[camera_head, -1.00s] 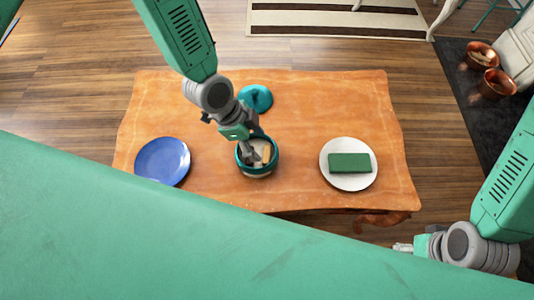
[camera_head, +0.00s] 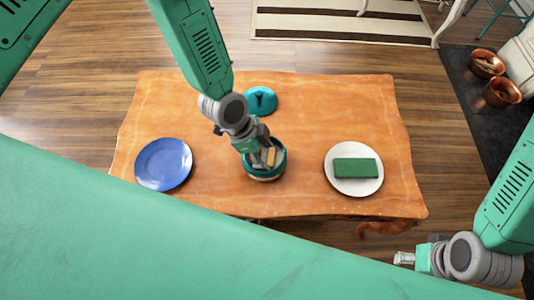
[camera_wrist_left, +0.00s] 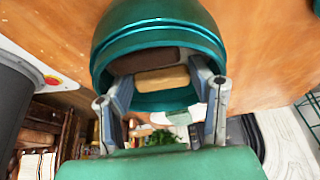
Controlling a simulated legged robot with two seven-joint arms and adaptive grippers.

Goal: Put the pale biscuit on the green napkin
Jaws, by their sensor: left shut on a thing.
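The pale biscuit (camera_wrist_left: 161,79) is inside a teal jar (camera_head: 265,175) at the middle of the table, beside a dark brown biscuit (camera_wrist_left: 147,60). In the left wrist view the jar (camera_wrist_left: 158,40) opens towards me. My left gripper (camera_head: 266,158) reaches down into the jar. Its fingers (camera_wrist_left: 163,78) are shut on the pale biscuit, at its two ends. The green napkin (camera_head: 355,168) is a folded rectangle on a white plate (camera_head: 354,189), at the right of the table. My right gripper (camera_head: 404,258) is low at the right, away from the table objects; its jaws are too small to judge.
A blue plate (camera_head: 163,164) is on the left of the table (camera_head: 320,115). The teal lid (camera_head: 261,101) lies behind the jar, close to my left arm. The tabletop between jar and white plate is clear. Copper pots (camera_head: 500,91) stand on the floor at far right.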

